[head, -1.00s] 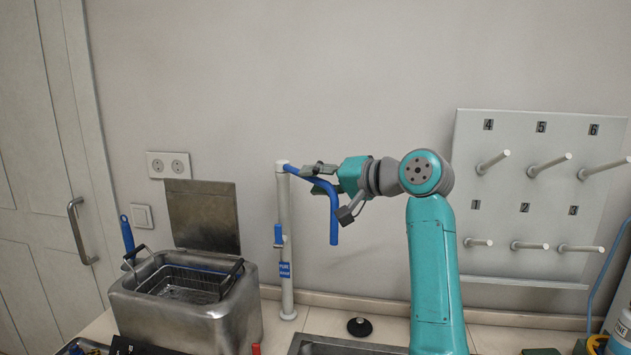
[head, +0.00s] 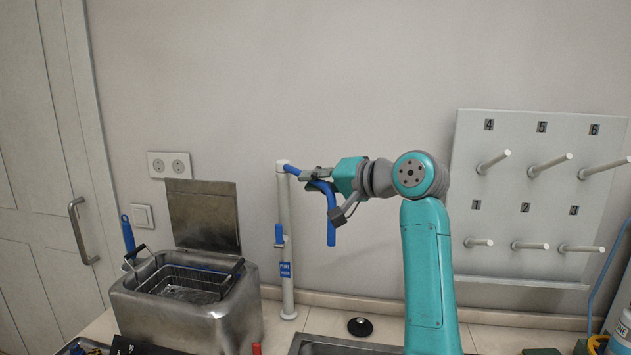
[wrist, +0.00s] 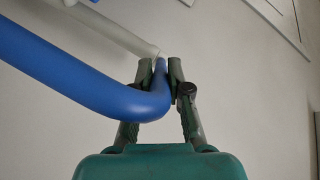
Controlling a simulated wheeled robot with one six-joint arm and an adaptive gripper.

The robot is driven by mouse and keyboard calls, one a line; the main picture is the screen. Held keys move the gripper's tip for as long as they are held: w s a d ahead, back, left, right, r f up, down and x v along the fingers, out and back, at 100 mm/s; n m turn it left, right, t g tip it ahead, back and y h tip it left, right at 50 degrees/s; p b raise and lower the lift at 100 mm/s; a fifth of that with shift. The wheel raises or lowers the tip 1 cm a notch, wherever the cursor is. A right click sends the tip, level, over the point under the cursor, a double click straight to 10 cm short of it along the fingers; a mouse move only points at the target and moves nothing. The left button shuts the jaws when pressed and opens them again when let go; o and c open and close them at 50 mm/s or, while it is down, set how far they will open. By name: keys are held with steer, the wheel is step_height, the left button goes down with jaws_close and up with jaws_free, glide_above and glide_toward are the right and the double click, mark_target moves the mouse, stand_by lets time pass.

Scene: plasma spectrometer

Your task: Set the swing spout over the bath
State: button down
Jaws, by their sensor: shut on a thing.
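The blue swing spout (head: 331,215) reaches out to the right from the top of a white upright post (head: 285,240) and bends down at its free end. My gripper (head: 312,178) is shut on the spout's upper arm. In the wrist view the blue spout (wrist: 75,75) runs between my gripper's fingers (wrist: 160,72). The steel bath (head: 190,315) stands left of the post, with its lid raised and a wire basket (head: 185,282) inside. The spout's downward end hangs right of the post, apart from the bath, above the sink side.
A sink edge (head: 330,345) and a black round plug (head: 360,326) lie on the counter below the spout. A pegboard (head: 540,200) with numbered pegs is at the right. The bath's raised lid (head: 203,215) stands behind it. Wall around the spout is clear.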

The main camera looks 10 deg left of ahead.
steer(key=a+m+t+h, duration=0.6)
steer(key=a+m+h, duration=1)
steer(key=a+h, duration=0.2)
steer(key=shift+s+a+t+h, duration=0.15)
steer(key=shift+a+t+h, duration=0.1)
steer(key=shift+t+h, duration=0.2)
steer(key=c, duration=1.1)
jaws_free()
steer(key=v, duration=1.1)
steer(key=shift+s+a, duration=0.2)
steer(key=shift+s, duration=0.15)
